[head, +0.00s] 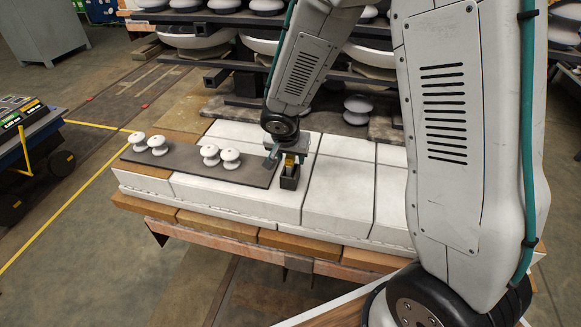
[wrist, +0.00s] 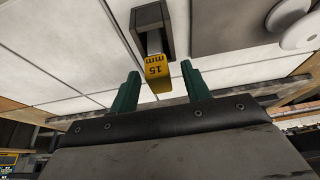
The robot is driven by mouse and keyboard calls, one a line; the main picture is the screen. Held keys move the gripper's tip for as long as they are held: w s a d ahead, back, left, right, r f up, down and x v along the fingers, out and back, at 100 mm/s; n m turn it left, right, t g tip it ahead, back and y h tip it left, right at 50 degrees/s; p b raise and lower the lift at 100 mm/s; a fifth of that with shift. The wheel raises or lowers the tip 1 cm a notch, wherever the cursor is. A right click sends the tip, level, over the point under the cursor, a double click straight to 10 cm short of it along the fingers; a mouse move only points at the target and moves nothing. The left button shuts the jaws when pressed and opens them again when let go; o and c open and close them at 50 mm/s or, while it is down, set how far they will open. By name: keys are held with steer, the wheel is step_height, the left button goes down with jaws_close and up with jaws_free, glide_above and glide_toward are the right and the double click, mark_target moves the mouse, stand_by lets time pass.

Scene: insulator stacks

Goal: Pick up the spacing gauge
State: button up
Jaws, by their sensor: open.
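The spacing gauge (head: 290,159) is a small yellow block on a pale metal shank. In the wrist view its yellow end (wrist: 157,70), marked "15 mm", points toward my gripper. The shank stands in a small black holder (head: 289,181) on the white crate tops; the holder also shows in the wrist view (wrist: 153,22). My gripper (wrist: 160,69) is open with green fingers, one on each side of the gauge in that view, with gaps visible on both sides. In the head view my gripper (head: 287,155) is directly over the holder and partly hides the gauge.
A dark mat (head: 190,168) left of the holder carries several white insulators (head: 230,158). White blocks (head: 338,190) on the right are bare. Racks of insulators (head: 200,38) stand behind. A cart (head: 28,140) is at far left.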

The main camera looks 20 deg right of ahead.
jaws_close()
steer(key=shift+r, duration=0.1)
